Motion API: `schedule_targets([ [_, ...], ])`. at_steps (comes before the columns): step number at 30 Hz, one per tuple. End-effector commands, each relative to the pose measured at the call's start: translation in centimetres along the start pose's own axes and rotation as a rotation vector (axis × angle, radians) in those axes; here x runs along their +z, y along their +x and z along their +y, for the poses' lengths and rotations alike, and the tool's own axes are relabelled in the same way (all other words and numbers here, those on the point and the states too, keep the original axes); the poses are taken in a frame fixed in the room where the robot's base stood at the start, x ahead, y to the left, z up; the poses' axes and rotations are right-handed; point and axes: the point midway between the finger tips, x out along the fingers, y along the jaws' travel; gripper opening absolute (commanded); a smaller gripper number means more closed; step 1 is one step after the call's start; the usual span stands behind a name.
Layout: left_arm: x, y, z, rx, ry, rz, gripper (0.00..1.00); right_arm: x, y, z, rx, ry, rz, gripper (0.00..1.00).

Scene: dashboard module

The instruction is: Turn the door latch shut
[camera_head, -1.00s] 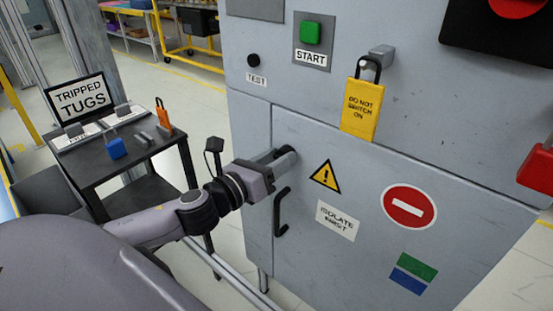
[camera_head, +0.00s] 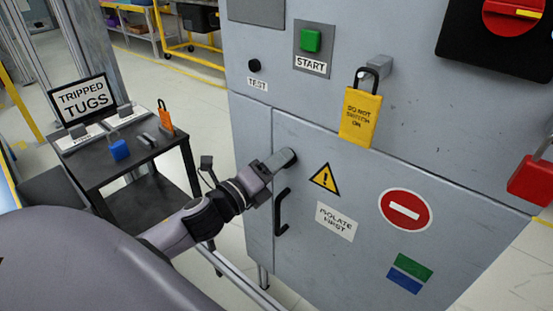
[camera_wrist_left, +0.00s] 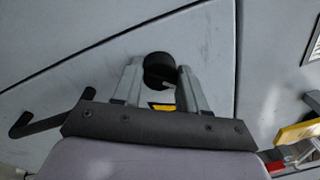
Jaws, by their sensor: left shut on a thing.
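The door latch (camera_wrist_left: 158,66) shows in the left wrist view as a round black knob on the grey cabinet door (camera_head: 330,256). My left gripper (camera_head: 286,160) reaches the upper left of this door in the head view. In the left wrist view, its two fingers (camera_wrist_left: 160,76) stand on either side of the latch, shut on it. Fingers and gripper body hide most of the latch in the head view, so its exact angle is hard to tell. The door looks flush with the cabinet. My right gripper is in neither current view.
A black door handle (camera_head: 281,212) sits just below the gripper. A yellow tag (camera_head: 358,118) hangs above right, and a red padlock (camera_head: 532,180) at the far right. A dark side table (camera_head: 125,155) with padlocks stands left. A warning triangle (camera_head: 324,178) is right of the latch.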

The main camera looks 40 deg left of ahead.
Motion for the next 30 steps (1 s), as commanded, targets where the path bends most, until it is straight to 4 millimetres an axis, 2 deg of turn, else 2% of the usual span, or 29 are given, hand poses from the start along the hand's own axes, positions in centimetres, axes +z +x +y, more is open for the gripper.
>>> schedule_targets([
  [18, 0.0, 0.0, 0.0, -0.008, -0.565, -0.034, 0.12, -1.3, -1.4, 0.3, 0.017, 0.001, 0.006, 0.59],
  [30, -0.2, 0.0, 0.2, -0.012, -0.775, -0.046, 0.12, -1.6, -1.9, 0.6, 0.024, -0.006, 0.003, 0.59],
])
